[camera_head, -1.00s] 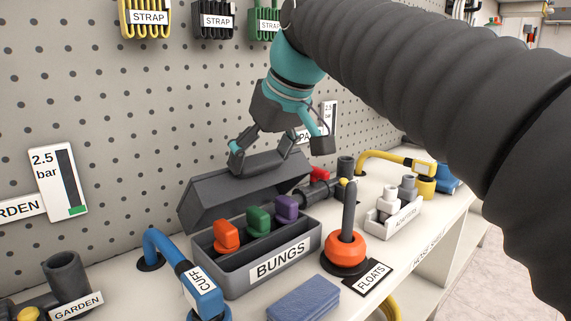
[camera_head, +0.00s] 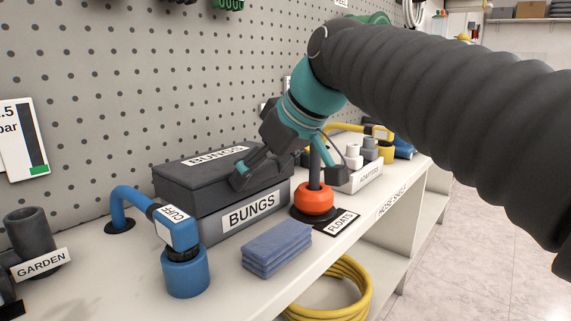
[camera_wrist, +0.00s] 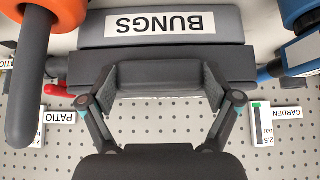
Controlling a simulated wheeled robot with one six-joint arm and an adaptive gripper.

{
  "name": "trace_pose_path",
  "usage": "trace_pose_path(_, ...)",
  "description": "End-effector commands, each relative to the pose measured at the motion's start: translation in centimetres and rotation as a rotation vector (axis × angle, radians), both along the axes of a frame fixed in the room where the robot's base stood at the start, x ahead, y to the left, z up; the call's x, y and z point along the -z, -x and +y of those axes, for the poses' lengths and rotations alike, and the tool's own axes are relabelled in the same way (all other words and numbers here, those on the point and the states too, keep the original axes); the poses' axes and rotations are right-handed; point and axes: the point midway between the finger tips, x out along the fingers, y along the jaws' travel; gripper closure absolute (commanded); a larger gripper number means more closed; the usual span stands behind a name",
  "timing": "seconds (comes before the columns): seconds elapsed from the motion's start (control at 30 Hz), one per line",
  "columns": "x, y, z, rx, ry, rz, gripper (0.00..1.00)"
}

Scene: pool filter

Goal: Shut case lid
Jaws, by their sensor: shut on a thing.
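The dark grey case lid (camera_head: 185,174) lies down over the grey case (camera_head: 212,229) labelled BUNGS, and a second BUNGS label shows on top of the lid. No clear gap shows between lid and case, though my gripper covers part of the seam. The bungs inside are hidden. My gripper (camera_head: 288,178) is at the right part of the lid. In the wrist view my gripper (camera_wrist: 160,85) has its fingers on either side of a dark block of the lid (camera_wrist: 160,74), shut on it. The case front (camera_wrist: 225,24) shows beyond.
Right of the case stands the orange float (camera_head: 314,200) on its upright post. A folded blue cloth (camera_head: 276,249) lies in front. The blue cuff pipe (camera_head: 184,270) stands at the front left. A pegboard (camera_head: 90,90) rises behind.

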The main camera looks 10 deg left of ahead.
Motion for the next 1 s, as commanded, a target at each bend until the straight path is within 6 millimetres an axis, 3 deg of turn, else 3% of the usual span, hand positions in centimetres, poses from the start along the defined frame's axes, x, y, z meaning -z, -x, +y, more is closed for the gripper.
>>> trace_pose_path(0.23,0.6,0.2,-0.4,-0.002,-0.003,0.016,0.74)
trace_pose_path(0.27,0.6,0.1,-0.4,0.0,-0.003,0.016,0.07)
trace_pose_path(0.3,0.6,0.1,-0.5,0.001,-0.003,0.017,0.0)
trace_pose_path(0.67,0.1,-0.1,-0.9,0.009,-0.003,0.009,0.0)
trace_pose_path(1.0,-4.5,1.7,-3.9,0.007,-0.005,0.008,0.0)
